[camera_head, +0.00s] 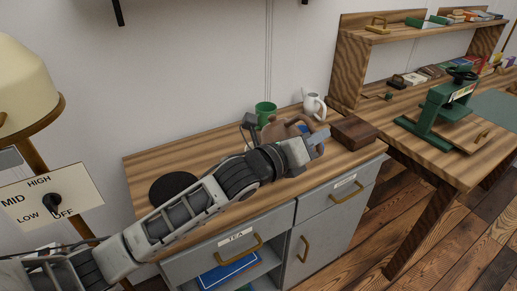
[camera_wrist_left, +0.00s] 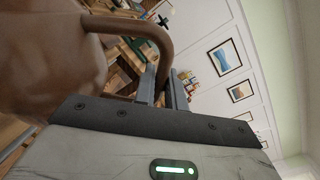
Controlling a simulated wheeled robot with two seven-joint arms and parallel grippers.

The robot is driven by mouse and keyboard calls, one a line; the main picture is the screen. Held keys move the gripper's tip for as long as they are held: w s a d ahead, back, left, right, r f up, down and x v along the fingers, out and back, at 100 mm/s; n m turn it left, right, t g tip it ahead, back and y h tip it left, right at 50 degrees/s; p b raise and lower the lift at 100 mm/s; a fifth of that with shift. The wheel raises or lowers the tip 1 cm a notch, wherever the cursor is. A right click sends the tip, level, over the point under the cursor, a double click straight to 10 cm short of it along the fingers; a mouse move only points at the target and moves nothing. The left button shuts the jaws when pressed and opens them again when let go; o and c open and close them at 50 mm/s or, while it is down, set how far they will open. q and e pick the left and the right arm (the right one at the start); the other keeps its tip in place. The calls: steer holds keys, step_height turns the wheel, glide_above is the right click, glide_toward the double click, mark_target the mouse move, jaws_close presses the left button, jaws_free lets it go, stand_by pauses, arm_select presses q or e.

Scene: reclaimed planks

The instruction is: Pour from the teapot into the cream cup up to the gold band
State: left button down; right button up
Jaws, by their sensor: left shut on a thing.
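A brown teapot (camera_head: 278,130) is partly hidden behind my left arm in the head view. Its body (camera_wrist_left: 45,55) and curved handle (camera_wrist_left: 150,28) fill the upper left of the left wrist view. My left gripper (camera_head: 318,140) is shut on the handle, which runs down between its fingers (camera_wrist_left: 165,85). I cannot make out the cream cup or its gold band; my arm and the teapot cover part of the cabinet top. The spout and any liquid cannot be made out. My right gripper is in neither view.
On the wooden cabinet top (camera_head: 150,165), a green mug (camera_head: 265,109) and a white jug (camera_head: 314,105) stand behind the teapot. A dark wooden box (camera_head: 353,132) is at its right, a black round mat (camera_head: 173,188) at its left. A green press (camera_head: 440,115) stands on the right-hand bench.

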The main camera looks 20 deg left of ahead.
arm_select(q)
steer(key=shift+r, duration=0.25)
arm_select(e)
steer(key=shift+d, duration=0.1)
